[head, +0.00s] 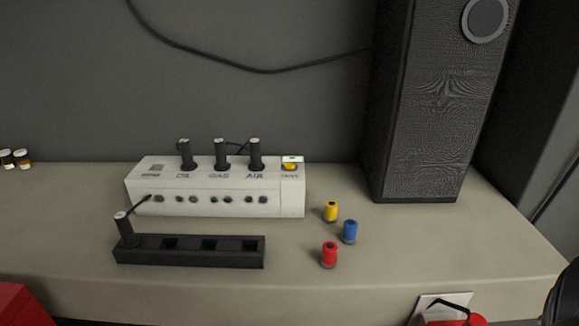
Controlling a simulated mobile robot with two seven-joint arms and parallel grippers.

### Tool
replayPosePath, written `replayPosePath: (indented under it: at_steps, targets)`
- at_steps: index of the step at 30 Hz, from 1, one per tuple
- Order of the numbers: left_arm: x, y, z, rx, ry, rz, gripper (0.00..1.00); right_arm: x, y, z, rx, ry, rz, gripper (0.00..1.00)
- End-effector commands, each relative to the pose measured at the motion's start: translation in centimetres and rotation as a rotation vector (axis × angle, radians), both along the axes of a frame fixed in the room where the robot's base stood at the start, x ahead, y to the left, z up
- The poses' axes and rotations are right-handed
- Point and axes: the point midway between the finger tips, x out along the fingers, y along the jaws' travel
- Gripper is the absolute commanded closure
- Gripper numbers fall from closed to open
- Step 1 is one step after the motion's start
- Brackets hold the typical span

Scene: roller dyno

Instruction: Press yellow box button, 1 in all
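A white control box (215,203) stands on the counter near the wall. A yellow button (290,166) sits on top of its right end, with a small white piece right behind it and a small label in front. Nothing touches the button. Neither my left nor my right gripper can be made out in the head view.
Three black plugs stand in the box's top. A black rack (190,258) in front holds one plug (124,229). Yellow (331,212), blue (350,232) and red (329,255) cylinders stand to the right. A tall black speaker (425,110) stands behind them.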

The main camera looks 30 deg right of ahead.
Motion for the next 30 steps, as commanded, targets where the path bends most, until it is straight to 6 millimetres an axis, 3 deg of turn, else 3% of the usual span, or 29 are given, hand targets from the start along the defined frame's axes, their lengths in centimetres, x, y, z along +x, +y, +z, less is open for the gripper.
replayPosePath:
  at_steps: [12, 30]
  targets:
    - [0.25, -0.02, 0.15, 0.000, -0.005, 0.000, 1.00, 0.00, 0.00, 0.00, 0.000, 0.000, 0.000, 1.00]
    - [0.25, -0.02, 0.15, 0.000, -0.006, 0.000, 1.00, -0.01, -0.02, -0.02, 0.000, 0.000, 0.000, 1.00]
